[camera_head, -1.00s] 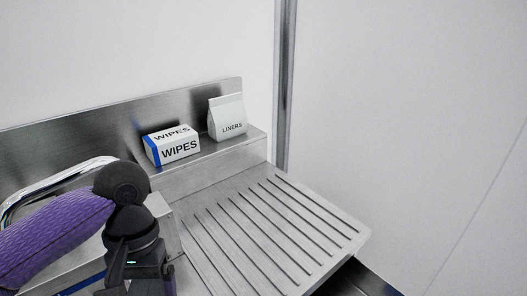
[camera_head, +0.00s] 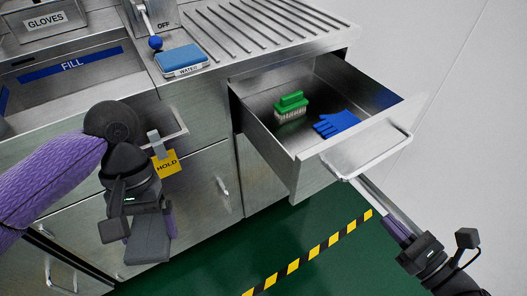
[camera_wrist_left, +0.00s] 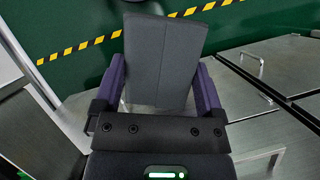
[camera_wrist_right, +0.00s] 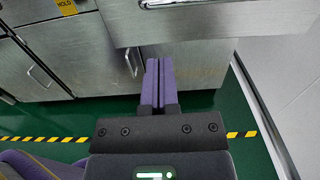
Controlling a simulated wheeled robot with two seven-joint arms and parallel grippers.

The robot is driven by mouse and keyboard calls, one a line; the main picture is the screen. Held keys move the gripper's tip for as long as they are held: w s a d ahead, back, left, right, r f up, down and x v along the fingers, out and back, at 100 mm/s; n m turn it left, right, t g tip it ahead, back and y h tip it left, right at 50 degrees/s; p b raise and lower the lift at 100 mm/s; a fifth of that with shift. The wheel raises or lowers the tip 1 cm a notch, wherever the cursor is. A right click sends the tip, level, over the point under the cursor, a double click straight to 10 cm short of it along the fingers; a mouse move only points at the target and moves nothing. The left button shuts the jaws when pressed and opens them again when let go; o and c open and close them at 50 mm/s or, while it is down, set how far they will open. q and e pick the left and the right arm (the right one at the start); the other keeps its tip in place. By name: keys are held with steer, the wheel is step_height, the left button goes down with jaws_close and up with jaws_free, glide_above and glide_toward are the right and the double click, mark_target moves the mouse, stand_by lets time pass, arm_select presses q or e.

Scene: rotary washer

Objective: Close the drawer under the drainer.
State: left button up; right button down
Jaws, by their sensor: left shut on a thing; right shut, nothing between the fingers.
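The drawer (camera_head: 360,147) under the ribbed drainer (camera_head: 262,28) is pulled well out. It holds a green brush (camera_head: 291,105) and a blue glove (camera_head: 337,123). Its bar handle (camera_head: 378,158) is on the front, which also shows at the top of the right wrist view (camera_wrist_right: 215,20). My right gripper (camera_head: 397,226) is shut and empty, apart from the drawer, low in front of the handle. Its closed fingers show in the right wrist view (camera_wrist_right: 158,75). My left gripper (camera_head: 150,218) is shut on a dark grey block (camera_wrist_left: 160,60), in front of the cabinets.
A yellow HOLD tag (camera_head: 166,163) hangs near my left gripper. A blue sponge (camera_head: 181,58) lies on the counter beside a lever marked OFF. A gloves box (camera_head: 45,22) stands at the upper left. The green floor with a striped line (camera_head: 310,255) is clear; a wall is at right.

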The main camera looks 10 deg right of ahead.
mark_target(336, 167)
arm_select(q)
steer(key=f+b, duration=0.3)
steer(key=shift+w+f, duration=0.25)
steer(key=shift+f, duration=0.15)
arm_select(e)
steer(key=x, duration=1.3)
steer(key=shift+d+f, duration=0.1)
steer(key=shift+d, duration=0.05)
steer(key=shift+w, duration=0.4)
